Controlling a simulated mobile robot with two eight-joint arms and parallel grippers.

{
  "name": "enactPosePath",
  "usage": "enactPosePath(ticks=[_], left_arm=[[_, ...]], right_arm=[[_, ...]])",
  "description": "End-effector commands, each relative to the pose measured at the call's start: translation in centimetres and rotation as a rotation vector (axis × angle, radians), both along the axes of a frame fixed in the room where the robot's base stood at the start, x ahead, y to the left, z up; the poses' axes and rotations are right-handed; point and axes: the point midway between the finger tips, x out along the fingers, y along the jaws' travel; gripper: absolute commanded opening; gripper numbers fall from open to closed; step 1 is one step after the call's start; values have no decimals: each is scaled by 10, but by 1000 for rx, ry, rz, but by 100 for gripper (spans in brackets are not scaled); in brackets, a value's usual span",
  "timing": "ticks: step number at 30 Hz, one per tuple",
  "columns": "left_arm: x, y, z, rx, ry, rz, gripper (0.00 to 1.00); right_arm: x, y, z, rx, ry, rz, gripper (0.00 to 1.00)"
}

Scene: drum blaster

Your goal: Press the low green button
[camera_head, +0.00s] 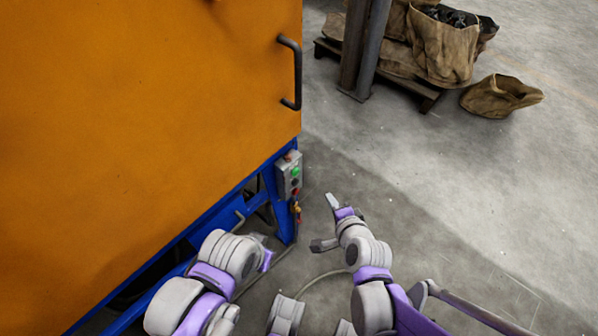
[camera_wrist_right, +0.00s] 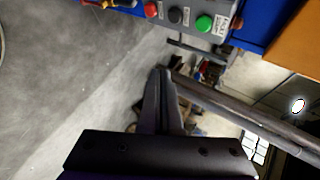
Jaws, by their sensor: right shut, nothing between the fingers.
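A grey control box (camera_head: 287,178) is mounted on the blue frame below the orange machine. In the right wrist view the box (camera_wrist_right: 221,14) is upside the picture, showing the green button (camera_wrist_right: 204,23), a black button (camera_wrist_right: 175,15) and a red button (camera_wrist_right: 151,9). My right gripper (camera_head: 332,201) is to the right of the box, apart from it. Its fingers (camera_wrist_right: 161,75) are shut and empty, tips short of the buttons in that view. My left gripper (camera_head: 266,260) is mostly hidden behind its own wrist.
The orange machine body (camera_head: 150,100) with a dark handle (camera_head: 296,72) fills the left. A steel post (camera_head: 363,50), a pallet (camera_head: 420,93) with sacks and a loose sack (camera_head: 500,96) stand at the back. The concrete floor (camera_head: 480,200) at right is clear.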

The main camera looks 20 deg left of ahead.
Motion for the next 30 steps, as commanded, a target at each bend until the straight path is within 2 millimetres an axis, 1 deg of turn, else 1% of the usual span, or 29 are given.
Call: enactPosePath(ticks=[5,8,15,21,25,30], left_arm=[[-1,0,3,0,-1,0,0],[-1,0,7,0,-2,0,0],[-3,0,19,0,-5,0,0],[-4,0,29,0,-8,0,0],[-4,0,31,0,-9,0,0],[-4,0,32,0,-9,0,0]], right_arm=[[3,9,1,1,1,2,0],[7,20,1,2,2,2,0],[19,53,2,2,0,3,0],[26,73,2,2,2,1,0],[29,80,1,2,2,-1,0],[30,83,0,1,1,-1,0]])
